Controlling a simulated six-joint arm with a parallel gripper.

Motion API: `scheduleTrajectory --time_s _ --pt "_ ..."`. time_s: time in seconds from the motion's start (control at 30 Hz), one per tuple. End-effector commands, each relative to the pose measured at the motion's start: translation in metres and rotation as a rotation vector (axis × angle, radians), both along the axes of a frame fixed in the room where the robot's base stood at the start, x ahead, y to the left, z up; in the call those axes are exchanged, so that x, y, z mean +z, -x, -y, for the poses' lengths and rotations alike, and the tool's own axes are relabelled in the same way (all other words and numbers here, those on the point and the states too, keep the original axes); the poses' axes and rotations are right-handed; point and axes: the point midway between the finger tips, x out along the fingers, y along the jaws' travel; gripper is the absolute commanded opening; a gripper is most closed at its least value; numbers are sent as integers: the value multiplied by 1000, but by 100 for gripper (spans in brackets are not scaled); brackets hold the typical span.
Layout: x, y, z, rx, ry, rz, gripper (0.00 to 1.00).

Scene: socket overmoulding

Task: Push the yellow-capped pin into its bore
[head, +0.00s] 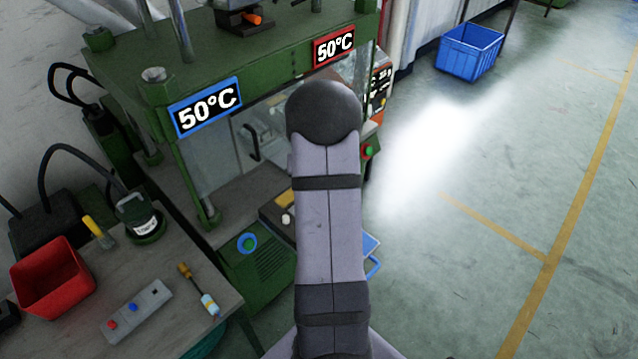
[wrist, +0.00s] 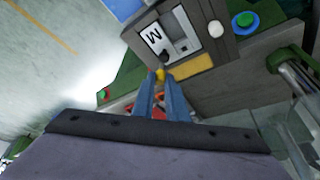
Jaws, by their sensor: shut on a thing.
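In the wrist view my gripper (wrist: 161,80) reaches toward a dark mould block (wrist: 218,50) on the press. Its two blue-grey fingers are close together and shut on the yellow-capped pin (wrist: 159,74), of which only a little yellow shows at the tips. The pin's shaft is hidden, and I cannot make out the bore or whether the pin touches the block. A white plate marked W (wrist: 152,38) and a grey recess (wrist: 180,40) lie just beyond the tips. In the head view my own arm hides the gripper and pin.
The green press (head: 245,65) frames the work area. A bench (head: 80,310) at left holds a red bin (head: 52,278), a control box (head: 136,310) and a screwdriver (head: 205,298).

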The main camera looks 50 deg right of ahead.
Motion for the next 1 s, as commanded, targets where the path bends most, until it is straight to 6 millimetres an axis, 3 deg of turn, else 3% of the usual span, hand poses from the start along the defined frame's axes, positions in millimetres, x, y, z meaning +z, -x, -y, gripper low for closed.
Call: scheduleTrajectory --time_s 0.37,1.0 --pt "9 -16 -10 325 0 2 0" --pt "16 -26 -28 1156 1 1 0"
